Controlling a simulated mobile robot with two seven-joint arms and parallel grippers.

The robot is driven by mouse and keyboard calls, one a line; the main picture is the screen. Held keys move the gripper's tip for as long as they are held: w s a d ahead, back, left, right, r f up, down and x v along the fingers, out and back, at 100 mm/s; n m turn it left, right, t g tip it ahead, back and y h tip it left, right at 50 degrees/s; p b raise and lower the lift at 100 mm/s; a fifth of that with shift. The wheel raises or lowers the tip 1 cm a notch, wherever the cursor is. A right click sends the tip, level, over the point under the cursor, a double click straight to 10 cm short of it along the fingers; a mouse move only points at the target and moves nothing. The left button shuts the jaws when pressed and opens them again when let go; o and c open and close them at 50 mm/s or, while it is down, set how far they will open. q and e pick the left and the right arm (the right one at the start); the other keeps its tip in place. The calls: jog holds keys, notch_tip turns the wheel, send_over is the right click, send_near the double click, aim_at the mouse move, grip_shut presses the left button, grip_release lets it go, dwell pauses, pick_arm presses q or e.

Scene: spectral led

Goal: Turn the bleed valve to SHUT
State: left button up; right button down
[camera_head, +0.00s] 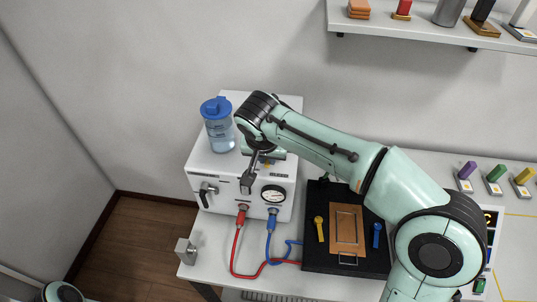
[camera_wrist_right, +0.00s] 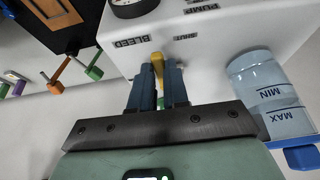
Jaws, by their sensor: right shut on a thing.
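The bleed valve is a yellow lever (camera_wrist_right: 158,72) on the white machine (camera_head: 285,104). Printed words BLEED and SHUT are beside it in the right wrist view. My right gripper (camera_wrist_right: 157,88) is shut on the lever, one blue-grey finger on each side. In the head view the right gripper (camera_head: 266,160) is at the front part of the machine's top, and only a bit of yellow shows there. The fingers hide part of the lever, so I cannot tell exactly where it points. My left gripper is not in view.
A blue-lidded water bottle (camera_head: 218,134) stands on the machine beside the gripper. The front has a gauge (camera_head: 274,194), a grey handle (camera_head: 207,190) and red (camera_head: 237,245) and blue (camera_head: 271,238) cables. A black mat (camera_head: 318,255) with tools lies right. A shelf (camera_head: 420,32) hangs above.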

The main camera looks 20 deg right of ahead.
jog(key=c, duration=1.1)
grip_release()
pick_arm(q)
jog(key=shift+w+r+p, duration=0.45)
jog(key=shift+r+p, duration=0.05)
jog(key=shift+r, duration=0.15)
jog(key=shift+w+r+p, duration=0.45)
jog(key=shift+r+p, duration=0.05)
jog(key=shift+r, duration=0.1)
pick_arm(e)
jog(key=v, duration=1.3)
jog(key=shift+s+r, duration=0.1)
jog(key=shift+r, duration=0.1)
